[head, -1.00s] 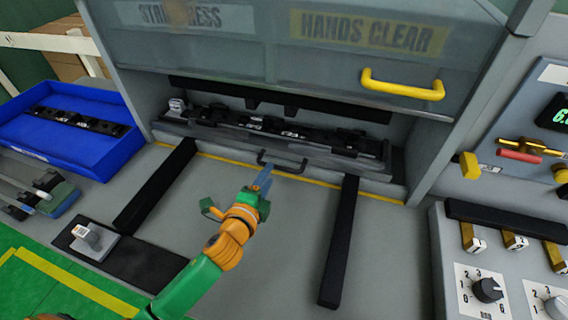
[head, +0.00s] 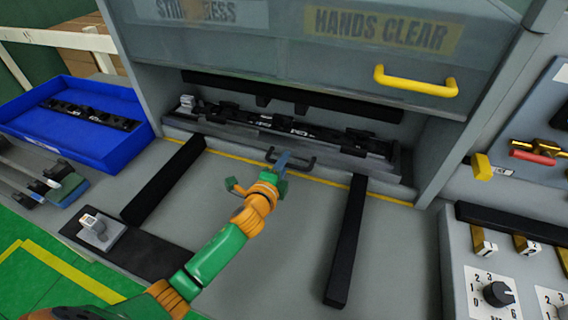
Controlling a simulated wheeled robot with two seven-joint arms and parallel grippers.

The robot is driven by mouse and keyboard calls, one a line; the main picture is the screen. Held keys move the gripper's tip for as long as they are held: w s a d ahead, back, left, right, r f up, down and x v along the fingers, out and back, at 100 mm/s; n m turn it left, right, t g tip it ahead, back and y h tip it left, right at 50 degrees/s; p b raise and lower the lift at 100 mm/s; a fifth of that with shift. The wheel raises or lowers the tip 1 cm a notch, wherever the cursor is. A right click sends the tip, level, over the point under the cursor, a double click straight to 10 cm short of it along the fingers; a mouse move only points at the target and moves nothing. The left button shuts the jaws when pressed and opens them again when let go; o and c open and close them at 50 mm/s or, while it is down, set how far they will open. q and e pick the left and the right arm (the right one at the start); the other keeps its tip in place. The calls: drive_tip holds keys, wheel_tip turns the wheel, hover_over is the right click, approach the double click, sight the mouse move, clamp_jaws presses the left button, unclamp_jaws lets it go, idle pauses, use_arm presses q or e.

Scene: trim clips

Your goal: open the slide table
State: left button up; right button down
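The slide table (head: 385,171) is a grey sliding plate inside the press opening, low at the back, with a dark trim part (head: 285,128) lying on it. Its dark handle (head: 307,164) sticks out at the front middle. My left gripper (head: 280,160) reaches in from the lower left, with its blue-grey fingers at the left part of the handle. Whether the fingers touch or close around the handle cannot be told at this size. My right gripper is not in view.
Two black rails (head: 347,240) and (head: 165,178) lie on the grey bench before the opening. The raised guard (head: 300,45) has a yellow handle (head: 415,81). A blue tray (head: 50,140) holds another trim part at left. Control panels (head: 500,250) stand at right. The bench between the rails is clear apart from my arm.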

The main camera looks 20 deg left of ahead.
use_arm(q)
clamp_jaws()
idle(1.2)
